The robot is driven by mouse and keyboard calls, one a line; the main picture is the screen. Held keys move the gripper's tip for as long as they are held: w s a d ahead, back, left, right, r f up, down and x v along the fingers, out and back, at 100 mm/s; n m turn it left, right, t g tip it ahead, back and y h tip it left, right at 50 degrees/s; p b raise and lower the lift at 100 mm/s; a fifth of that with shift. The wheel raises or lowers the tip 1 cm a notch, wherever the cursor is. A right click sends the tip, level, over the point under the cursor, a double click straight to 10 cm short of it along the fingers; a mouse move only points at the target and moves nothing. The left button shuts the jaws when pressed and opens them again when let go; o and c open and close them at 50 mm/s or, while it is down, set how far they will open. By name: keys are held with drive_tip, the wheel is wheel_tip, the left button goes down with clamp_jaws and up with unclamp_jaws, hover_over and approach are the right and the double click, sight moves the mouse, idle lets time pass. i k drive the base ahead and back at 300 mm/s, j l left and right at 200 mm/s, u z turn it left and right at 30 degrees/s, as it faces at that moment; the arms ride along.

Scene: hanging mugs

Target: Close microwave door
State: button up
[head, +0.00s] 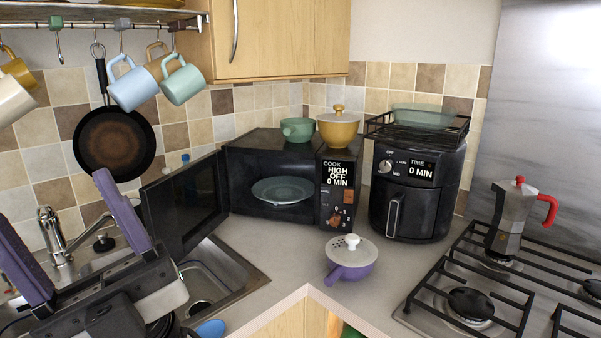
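The black microwave (327,190) stands in the corner of the counter. Its door (187,205) is swung wide open to the left, over the sink's edge. A plate (282,190) lies inside on the microwave floor. My gripper (72,232) is at the lower left, in front of and to the left of the door. Its two purple-padded fingers are spread apart with nothing between them. It appears apart from the door, though the right finger is close to the door's outer edge in the picture.
A purple lidded pot (350,258) stands on the counter before the microwave. A green pot (297,129) and yellow pot (339,128) sit on top. An air fryer (416,190) is to the right. Mugs (133,84) hang above the sink (215,278) and faucet (52,235).

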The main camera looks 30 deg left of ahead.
sight(197, 204)
drive_tip(key=l+u, duration=0.1)
drive_tip(key=u, duration=0.35)
drive_tip(key=i+l+u, duration=0.15)
drive_tip(key=u, duration=0.25)
drive_tip(key=l+u, duration=0.1)
drive_tip(key=u, duration=0.35)
drive_tip(key=l+u, duration=0.15)
drive_tip(key=u, duration=0.3)
drive_tip(key=i+j, duration=0.1)
drive_tip(key=i, duration=0.45)
